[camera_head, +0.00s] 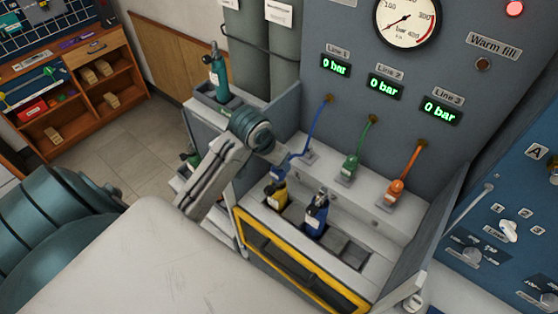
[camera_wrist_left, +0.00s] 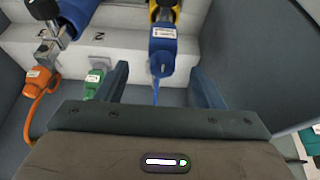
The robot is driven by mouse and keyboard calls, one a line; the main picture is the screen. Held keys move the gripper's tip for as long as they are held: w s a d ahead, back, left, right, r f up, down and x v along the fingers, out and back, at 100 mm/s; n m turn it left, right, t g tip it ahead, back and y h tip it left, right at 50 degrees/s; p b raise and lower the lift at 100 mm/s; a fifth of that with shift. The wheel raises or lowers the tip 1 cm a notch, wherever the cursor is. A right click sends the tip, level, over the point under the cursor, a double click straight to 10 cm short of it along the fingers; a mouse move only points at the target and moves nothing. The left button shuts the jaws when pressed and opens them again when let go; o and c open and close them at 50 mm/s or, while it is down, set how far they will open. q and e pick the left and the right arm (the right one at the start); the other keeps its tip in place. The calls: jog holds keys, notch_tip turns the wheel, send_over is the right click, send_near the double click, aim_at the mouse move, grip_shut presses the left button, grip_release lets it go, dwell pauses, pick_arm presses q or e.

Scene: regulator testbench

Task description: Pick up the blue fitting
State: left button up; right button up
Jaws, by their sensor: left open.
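The blue fitting (camera_wrist_left: 163,56) hangs on a blue hose and lies between the two fingers of my left gripper (camera_wrist_left: 158,86) in the wrist view, with gaps at both sides. In the head view, the blue fitting (camera_head: 278,172) is partly hidden by my left gripper (camera_head: 284,160), above the bench ledge at Line 1. My left gripper is open. I cannot tell whether the fitting touches its ledge. My right gripper is not in view.
The green fitting (camera_head: 348,168) and orange fitting (camera_head: 395,190) stand on the ledge to the right. A yellow cylinder (camera_head: 276,194) and a blue cylinder (camera_head: 317,216) stand in the yellow-framed rack (camera_head: 290,262). All three displays read 0 bar.

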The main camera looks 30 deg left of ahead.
aim_at(279, 172)
pick_arm(q)
jog(key=shift+x, duration=0.8)
jog(key=shift+w+a+f+p, duration=0.1)
jog(key=shift+f+p, duration=0.25)
jog(key=shift+p, duration=0.1)
jog(key=p+x, duration=0.1)
jog(key=x, duration=0.2)
jog(key=shift+f+p, duration=0.25)
jog(key=shift+p, duration=0.1)
jog(key=shift+w+f, duration=0.2)
jog(key=shift+f, duration=0.25)
jog(key=c, duration=1)
jog(key=shift+c, duration=1.2)
